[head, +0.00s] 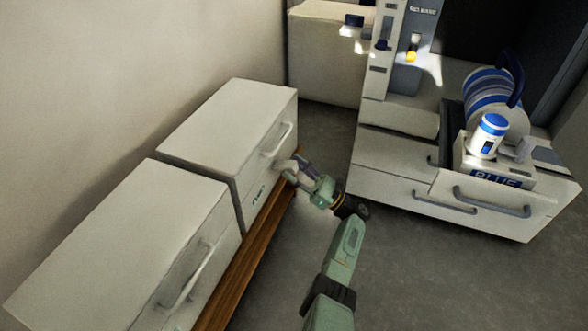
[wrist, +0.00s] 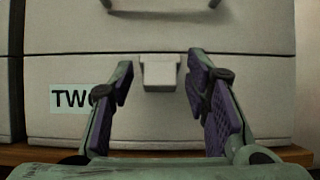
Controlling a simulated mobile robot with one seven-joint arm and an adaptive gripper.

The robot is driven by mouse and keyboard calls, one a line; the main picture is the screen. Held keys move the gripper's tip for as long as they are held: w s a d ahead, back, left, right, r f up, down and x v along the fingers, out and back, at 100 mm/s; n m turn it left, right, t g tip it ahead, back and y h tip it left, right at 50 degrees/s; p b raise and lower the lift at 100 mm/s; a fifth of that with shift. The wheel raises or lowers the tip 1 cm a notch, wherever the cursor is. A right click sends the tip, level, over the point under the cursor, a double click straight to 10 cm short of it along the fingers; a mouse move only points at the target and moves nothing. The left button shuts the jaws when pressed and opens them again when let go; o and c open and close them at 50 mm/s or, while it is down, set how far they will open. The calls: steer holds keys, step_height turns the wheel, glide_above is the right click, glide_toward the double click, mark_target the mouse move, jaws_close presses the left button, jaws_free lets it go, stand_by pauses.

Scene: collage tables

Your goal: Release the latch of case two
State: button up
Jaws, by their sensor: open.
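Case two (head: 225,120) is a pale box with a lid and a handle, standing on a wooden shelf against the wall. Its front carries a label reading "TWO" (wrist: 70,98), partly covered by my left finger in the wrist view. Its latch (wrist: 160,72) is a small white block at the lid seam. My gripper (wrist: 163,90) is open, its purple-padded fingers on either side of the latch in that view. In the head view my gripper (head: 296,170) is at the case's front, and the latch is hidden there.
A second pale case (head: 120,240) with a handle stands on the same wooden shelf (head: 232,285), nearer me. To the right is a drawer cabinet (head: 395,185) with a "BLUE" box (head: 490,172), a blue-and-white canister (head: 488,135) and striped discs (head: 490,90). Grey floor lies between.

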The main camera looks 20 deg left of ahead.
steer(key=v, duration=0.7)
stand_by(0.4)
